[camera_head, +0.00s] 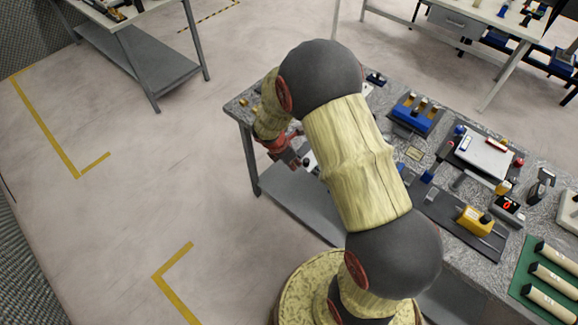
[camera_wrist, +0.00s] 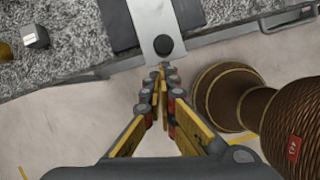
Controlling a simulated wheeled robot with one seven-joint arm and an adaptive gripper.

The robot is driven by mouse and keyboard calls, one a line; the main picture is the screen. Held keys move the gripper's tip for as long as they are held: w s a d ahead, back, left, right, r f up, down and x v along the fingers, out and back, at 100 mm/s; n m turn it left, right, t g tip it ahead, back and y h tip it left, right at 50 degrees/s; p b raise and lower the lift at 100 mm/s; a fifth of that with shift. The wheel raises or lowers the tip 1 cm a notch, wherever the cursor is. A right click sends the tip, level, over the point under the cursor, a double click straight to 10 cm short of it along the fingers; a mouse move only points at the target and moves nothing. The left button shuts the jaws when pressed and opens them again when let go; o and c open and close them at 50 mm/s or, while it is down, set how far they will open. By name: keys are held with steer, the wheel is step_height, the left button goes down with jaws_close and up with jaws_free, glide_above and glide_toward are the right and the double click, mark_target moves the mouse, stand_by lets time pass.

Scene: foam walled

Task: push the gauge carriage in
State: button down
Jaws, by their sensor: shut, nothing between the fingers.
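A pale metal slide plate with a round black knob (camera_wrist: 163,44) sticks out over the table's near edge in the wrist view; it appears to be the gauge carriage. A dark part lies beside it on the tabletop. My gripper (camera_wrist: 162,70) is shut and empty, its fingertips just in front of the plate's near end. I cannot tell whether they touch it. In the head view my gripper (camera_head: 296,158) is at the table's near left edge, beside a pale part (camera_head: 310,160). My arm hides much of that area.
The speckled tabletop (camera_wrist: 65,45) holds a small grey block (camera_wrist: 34,33). In the head view, a blue fixture (camera_head: 412,116), a yellow block (camera_head: 474,221) on a dark plate and a green mat (camera_head: 530,270) stand farther right. Open floor lies left of the table.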

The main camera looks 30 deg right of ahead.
steer(key=shift+d, duration=0.1)
steer(key=w+d+p, duration=0.1)
steer(key=d, duration=0.3)
steer(key=w+d+p, duration=0.1)
steer(key=w+d, duration=0.1)
steer(key=d, duration=0.2)
steer(key=w+d+p, duration=0.1)
steer(key=d, duration=0.4)
steer(key=shift+w+p, duration=0.3)
steer(key=shift+w, duration=0.05)
steer(key=shift+a, duration=0.55)
steer(key=a, duration=0.3)
steer(key=shift+s+a, duration=0.1)
steer(key=shift+a, duration=0.05)
steer(key=p+v, duration=0.1)
steer(key=v, duration=0.9)
steer(key=shift+s, duration=0.1)
